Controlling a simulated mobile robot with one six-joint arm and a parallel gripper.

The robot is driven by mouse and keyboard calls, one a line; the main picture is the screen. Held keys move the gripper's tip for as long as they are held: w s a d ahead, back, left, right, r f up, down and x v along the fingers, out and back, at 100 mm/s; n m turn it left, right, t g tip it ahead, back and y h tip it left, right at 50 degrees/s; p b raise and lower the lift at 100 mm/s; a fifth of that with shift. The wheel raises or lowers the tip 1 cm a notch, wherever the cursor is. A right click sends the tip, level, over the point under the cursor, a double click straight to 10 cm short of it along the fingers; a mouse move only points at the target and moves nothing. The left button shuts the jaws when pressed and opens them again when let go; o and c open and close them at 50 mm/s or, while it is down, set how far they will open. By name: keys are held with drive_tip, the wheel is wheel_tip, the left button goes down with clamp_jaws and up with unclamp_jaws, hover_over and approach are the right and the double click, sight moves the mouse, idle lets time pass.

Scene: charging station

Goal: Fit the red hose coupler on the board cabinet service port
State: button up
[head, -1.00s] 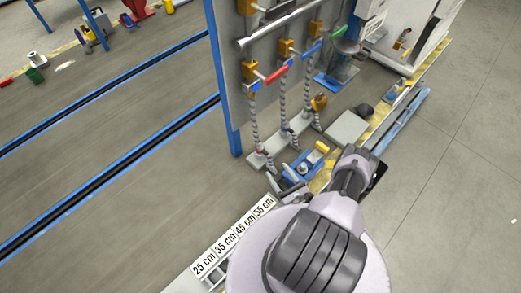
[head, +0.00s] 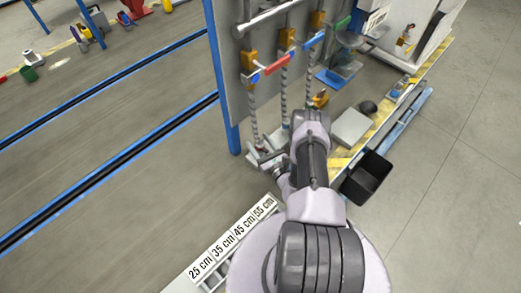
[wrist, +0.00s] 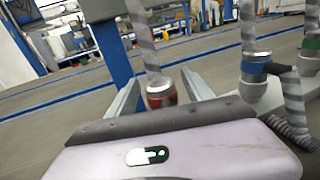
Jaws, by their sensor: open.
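The red hose coupler (wrist: 161,94) hangs at the lower end of a grey ribbed hose (wrist: 142,38), with a silver collar on top. In the wrist view it shows between the two fingertips of my gripper (wrist: 159,90), which is open. I cannot tell whether either finger touches it. In the head view my gripper (head: 270,160) is low at the foot of the board (head: 232,100), by the leftmost hose (head: 254,120). The coupler is hard to make out there. I cannot identify the service port in either view.
A blue coupler (wrist: 254,68) and a green coupler (wrist: 311,44) stand to the right on a pale base. The board carries a red lever (head: 278,65) and a blue lever (head: 313,41). A black bin (head: 366,178) sits right of my arm. Open floor lies left.

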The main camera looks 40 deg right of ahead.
clamp_jaws()
